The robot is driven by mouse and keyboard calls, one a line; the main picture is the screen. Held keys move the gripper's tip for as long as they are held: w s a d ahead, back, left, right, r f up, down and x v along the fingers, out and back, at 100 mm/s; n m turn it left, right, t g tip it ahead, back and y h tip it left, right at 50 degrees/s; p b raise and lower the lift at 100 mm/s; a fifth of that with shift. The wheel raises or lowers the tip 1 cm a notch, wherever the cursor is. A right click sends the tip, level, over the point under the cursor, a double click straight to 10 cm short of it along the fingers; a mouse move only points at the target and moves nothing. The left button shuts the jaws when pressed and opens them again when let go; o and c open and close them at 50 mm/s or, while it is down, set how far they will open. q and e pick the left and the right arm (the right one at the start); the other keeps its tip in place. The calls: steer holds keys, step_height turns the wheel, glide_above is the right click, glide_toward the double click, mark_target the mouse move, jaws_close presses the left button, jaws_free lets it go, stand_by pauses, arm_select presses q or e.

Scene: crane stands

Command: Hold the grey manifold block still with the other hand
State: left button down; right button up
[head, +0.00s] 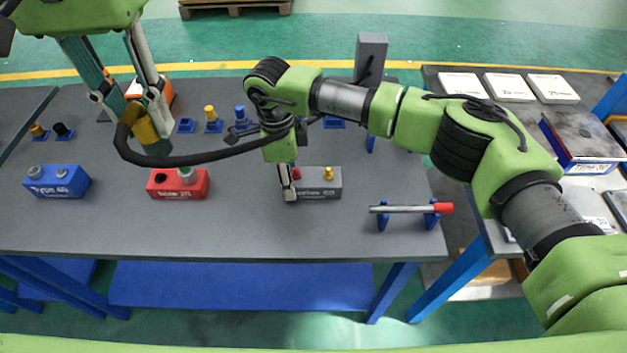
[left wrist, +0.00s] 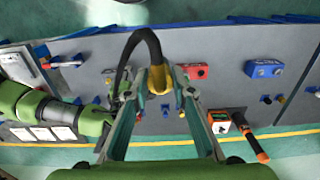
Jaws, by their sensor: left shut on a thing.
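The grey manifold block (head: 318,187) lies on the table with a yellow fitting and a red fitting on top. It also shows partly in the left wrist view (left wrist: 108,76). My right gripper (head: 288,188) points down at the left end of the block, with a finger against or very near its front face. The far finger is hidden, so I cannot tell if it grips. My left gripper (head: 141,120) is shut on a yellow hose end (left wrist: 157,79), held above the table behind the red block. A black hose (head: 215,157) loops from it toward my right wrist.
A red block (head: 180,185) and a blue block (head: 57,182) stand left of the grey one. A rod with a red end (head: 410,209) rests on blue stands at right. Small fittings on blue holders (head: 213,122) stand behind. A grey post (head: 371,58) rises at the back.

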steer(key=shift+f, duration=0.1)
steer(key=o, duration=1.4)
arm_select(q)
step_height(320, 180, up, 4)
steer(key=p, duration=0.5)
steer(key=shift+r, duration=0.15)
arm_select(e)
steer(key=r, duration=1.1)
steer(key=a+r, duration=0.1)
steer(key=r, duration=0.5)
steer(key=shift+f, duration=0.1)
